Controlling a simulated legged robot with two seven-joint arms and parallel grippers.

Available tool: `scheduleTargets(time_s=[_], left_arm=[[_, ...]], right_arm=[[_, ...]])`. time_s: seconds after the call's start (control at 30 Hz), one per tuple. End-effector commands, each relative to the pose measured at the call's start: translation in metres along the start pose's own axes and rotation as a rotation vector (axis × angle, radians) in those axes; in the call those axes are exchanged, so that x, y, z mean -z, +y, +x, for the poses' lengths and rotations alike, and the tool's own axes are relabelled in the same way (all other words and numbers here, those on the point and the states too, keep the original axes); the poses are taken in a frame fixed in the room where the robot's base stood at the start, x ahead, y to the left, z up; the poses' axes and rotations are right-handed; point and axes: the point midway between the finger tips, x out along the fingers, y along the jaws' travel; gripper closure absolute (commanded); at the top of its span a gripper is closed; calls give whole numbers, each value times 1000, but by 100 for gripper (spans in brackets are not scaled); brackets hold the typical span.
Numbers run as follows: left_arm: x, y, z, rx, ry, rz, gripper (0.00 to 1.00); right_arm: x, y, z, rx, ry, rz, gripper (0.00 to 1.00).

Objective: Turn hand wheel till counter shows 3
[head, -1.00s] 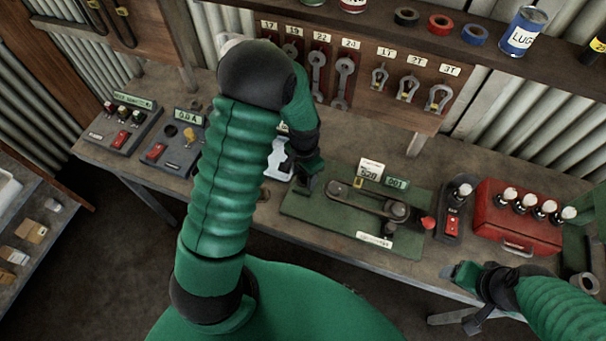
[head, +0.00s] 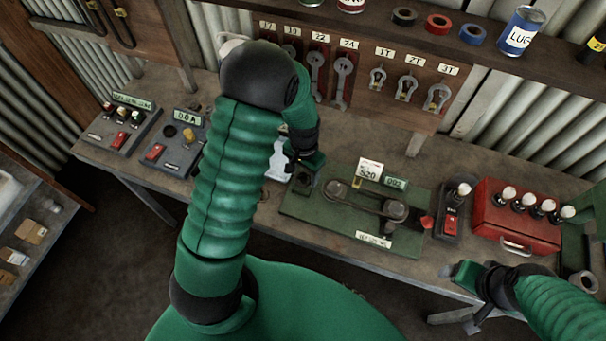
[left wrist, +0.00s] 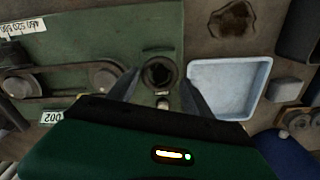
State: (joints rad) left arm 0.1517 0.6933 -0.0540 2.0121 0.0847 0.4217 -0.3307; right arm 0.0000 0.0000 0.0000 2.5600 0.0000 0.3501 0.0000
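A green machine plate (head: 330,222) on the bench carries two pulleys joined by a belt (head: 368,200). Its small counter (head: 396,183) reads 002; the counter also shows upside down in the left wrist view (left wrist: 52,117). A dark round knob (left wrist: 158,72), seemingly the hand wheel, sits at the plate's edge in the left wrist view. My left gripper (left wrist: 160,78) is over it with its fingers apart, one on each side, with narrow gaps. In the head view my left gripper (head: 305,180) hides the knob. My right gripper (head: 462,298) looks open and empty at the bench's front edge.
A pale blue tray (left wrist: 228,88) lies close beside the knob. A switch box (head: 452,215) and a red case (head: 515,222) stand right of the plate. Control boxes (head: 178,145) stand at left. Wrenches (head: 343,80) hang on the board behind.

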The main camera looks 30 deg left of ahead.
Motion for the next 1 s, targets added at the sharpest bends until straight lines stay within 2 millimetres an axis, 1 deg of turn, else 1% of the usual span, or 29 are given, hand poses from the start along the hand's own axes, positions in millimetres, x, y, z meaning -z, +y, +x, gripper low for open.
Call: scheduleTargets(time_s=[0.03, 0.1, 0.37, 0.47, 0.57, 0.67, 0.9, 1.0], left_arm=[[-2, 0, 0, -1, -4, 0, 34], [-3, 0, 1, -2, -7, 0, 26], [-5, 1, 2, -3, -11, 0, 26], [-4, 1, -4, -2, -9, 1, 26], [-4, 1, -20, -2, -7, 2, 26], [-2, 0, -46, -1, -6, 2, 26], [-1, 0, -117, -1, -6, 1, 26], [0, 0, -140, -1, -7, 1, 26]], right_arm=[[0, 0, 0, 0, 0, 0, 26], [0, 0, 0, 0, 0, 0, 26], [0, 0, 0, 0, 0, 0, 26], [0, 0, 2, 0, 0, 0, 26], [-1, 0, 5, 0, 0, 0, 26], [-2, 0, 9, 0, 0, 0, 26], [-4, 0, 18, 0, 0, 0, 26], [-5, 0, 20, 0, 0, 0, 26]])
